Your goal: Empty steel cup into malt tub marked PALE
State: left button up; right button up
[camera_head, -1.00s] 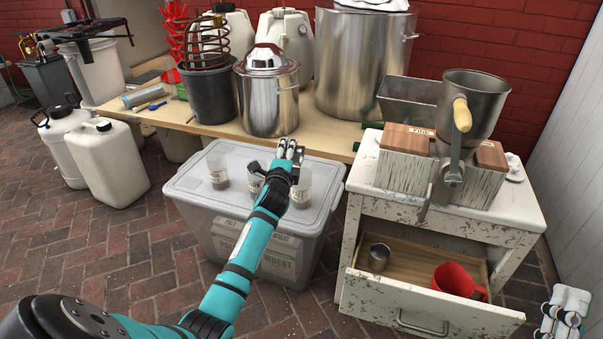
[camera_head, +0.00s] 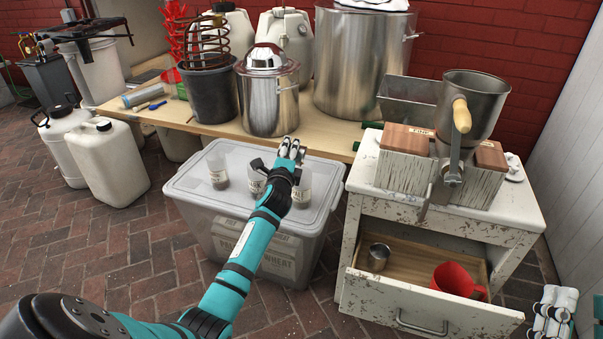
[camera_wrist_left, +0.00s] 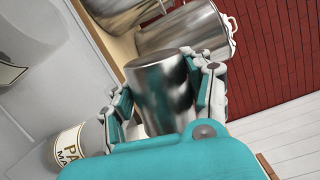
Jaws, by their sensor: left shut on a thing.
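My left gripper (camera_head: 290,150) is shut on a steel cup (camera_wrist_left: 163,92), which fills the middle of the left wrist view between the fingers (camera_wrist_left: 160,88). In the head view the fingers hide most of this cup. Three clear malt tubs stand below and around the wrist: a left tub (camera_head: 217,174), a middle tub (camera_head: 254,184) partly behind my arm, and a right tub (camera_head: 302,188). A tub (camera_wrist_left: 80,148) with a label reading "PA… MA…" shows in the left wrist view, beside the gripper. The cup's contents are hidden. My right gripper (camera_head: 560,312) is partly visible at lower right.
The tubs stand on a translucent lidded bin (camera_head: 325,205). Behind it is a wooden bench (camera_head: 215,128) with a steel pot (camera_head: 268,105). At right, a cabinet (camera_head: 365,225) has an open drawer holding another metal cup (camera_head: 378,256) and a red mug (camera_head: 458,280).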

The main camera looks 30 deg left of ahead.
pick_arm(q)
jog(key=shift+d+r+m, duration=0.1)
jog(key=shift+d+m, duration=0.05)
jog(key=shift+m, duration=0.35)
pick_arm(e)
jog(key=shift+w+f, duration=0.2)
dwell(0.4)
pick_arm(q)
jog(key=shift+w+d+f+m, duration=0.1)
jog(key=shift+f+m, duration=0.1)
jog(key=shift+m, duration=0.1)
pick_arm(e)
jog(key=shift+s+r+t+y, duration=0.3)
jog(key=shift+s+r+y, duration=0.1)
jog(key=shift+s+r, duration=0.3)
pick_arm(q)
jog(key=shift+d+f+m+b, duration=0.1)
jog(key=shift+f+m+b, duration=0.05)
jog(key=shift+m+b, duration=0.2)
pick_arm(e)
jog(key=shift+s+d+r+t, duration=0.1)
jog(key=shift+s+r+t, duration=0.4)
jog(key=shift+s, duration=0.05)
jog(key=shift+r, duration=0.1)
jog(key=shift+w, duration=0.1)
jog(key=shift+s+d, duration=0.1)
jog(key=shift+s, duration=0.25)
